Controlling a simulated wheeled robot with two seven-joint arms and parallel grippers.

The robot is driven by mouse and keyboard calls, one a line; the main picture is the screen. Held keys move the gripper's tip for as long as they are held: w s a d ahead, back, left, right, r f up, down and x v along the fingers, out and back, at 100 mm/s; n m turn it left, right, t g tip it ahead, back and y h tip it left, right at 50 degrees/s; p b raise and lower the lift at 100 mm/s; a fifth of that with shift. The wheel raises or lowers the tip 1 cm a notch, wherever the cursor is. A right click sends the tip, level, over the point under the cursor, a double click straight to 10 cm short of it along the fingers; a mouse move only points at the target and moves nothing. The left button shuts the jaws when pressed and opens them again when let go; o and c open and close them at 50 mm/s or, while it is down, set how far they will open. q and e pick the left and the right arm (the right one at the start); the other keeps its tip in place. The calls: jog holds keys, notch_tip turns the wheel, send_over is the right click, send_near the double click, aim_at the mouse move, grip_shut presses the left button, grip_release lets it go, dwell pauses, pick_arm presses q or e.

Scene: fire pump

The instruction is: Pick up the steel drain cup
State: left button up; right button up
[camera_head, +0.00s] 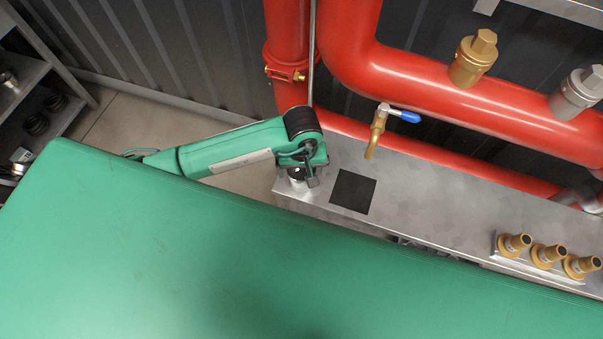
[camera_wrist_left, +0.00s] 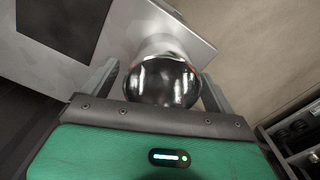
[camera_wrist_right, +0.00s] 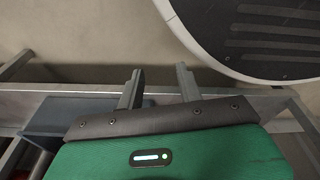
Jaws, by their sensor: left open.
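The steel drain cup (camera_wrist_left: 162,82) is shiny and round, and stands near the end of the steel bench. In the left wrist view it sits between the two open fingers of my left gripper (camera_wrist_left: 160,76), with a gap visible on each side. In the head view my left gripper (camera_head: 307,178) reaches down over the cup and hides most of it; only a dark, shiny part of the cup (camera_head: 297,174) shows. My right gripper (camera_wrist_right: 158,84) shows only in its own wrist view, with its fingers apart and nothing between them.
A black square pad (camera_head: 353,191) lies on the steel bench (camera_head: 420,215) right of the cup. A brass tap (camera_head: 377,135) with a blue lever hangs above it. Red pipes (camera_head: 440,85) run behind. Several brass fittings (camera_head: 548,255) stand at the right. Shelves (camera_head: 30,90) are at the left.

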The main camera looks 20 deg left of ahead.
aim_at(301, 176)
pick_arm(q)
jog(key=shift+s+a+f, duration=0.1)
jog(key=shift+f, duration=1.8)
jog(key=c, duration=1.1)
pick_arm(e)
jog(key=shift+s+d+f, duration=0.25)
jog(key=shift+s+f, duration=0.35)
jog(key=shift+s, duration=0.05)
pick_arm(q)
jog(key=shift+r, duration=0.1)
notch_tip(301, 176, up, 19)
jog(key=a+r+m+p, duration=0.1)
jog(key=a+r+p, duration=0.1)
jog(key=a+r, duration=0.1)
jog(key=w+a+r+m+p, duration=0.1)
jog(key=a+r+p, duration=0.2)
jog(key=r, duration=0.1)
jog(key=w+a+r+m+p, duration=0.1)
jog(key=a+r+m+p, duration=0.1)
jog(key=a+r+p, duration=0.1)
jog(key=shift+w+r, duration=0.25)
jog(key=shift+r, duration=0.55)
pick_arm(e)
jog(key=s+d+g, duration=0.1)
jog(key=s+d, duration=0.1)
jog(key=s, duration=1)
jog(key=shift+d, duration=0.15)
